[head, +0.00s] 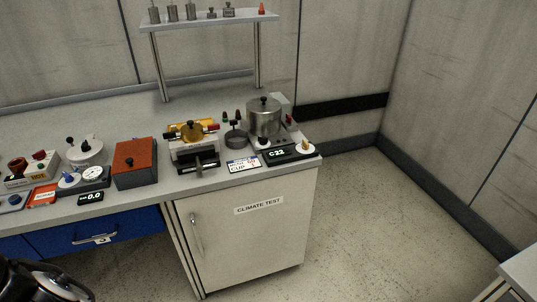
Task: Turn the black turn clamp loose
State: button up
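The pump (193,151) stands on the bench, left of the steel pot. It has a pale body and a yellow top (191,130) with a dark knob. A small dark part at the left of the yellow top (171,135) looks like the black turn clamp. A red part (212,127) sits at the right of the top. The clamp is too small to tell its angle or tightness. A dark, shiny part of my arm shows at the lower left corner, far from the pump. My gripper's fingers are not in view.
An orange-red box (135,163) stands left of the pump. A steel pot (264,117), small dark cup (236,138), labelled card (243,163) and C22 display (289,153) are to its right. A raised shelf (210,19) stands behind. The floor (370,220) at right is clear.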

aim_at(171, 135)
jog(key=i+u, duration=0.25)
jog(key=i, duration=0.2)
jog(key=i+l+u, duration=0.25)
jog(key=i, duration=0.2)
jog(key=j, duration=0.1)
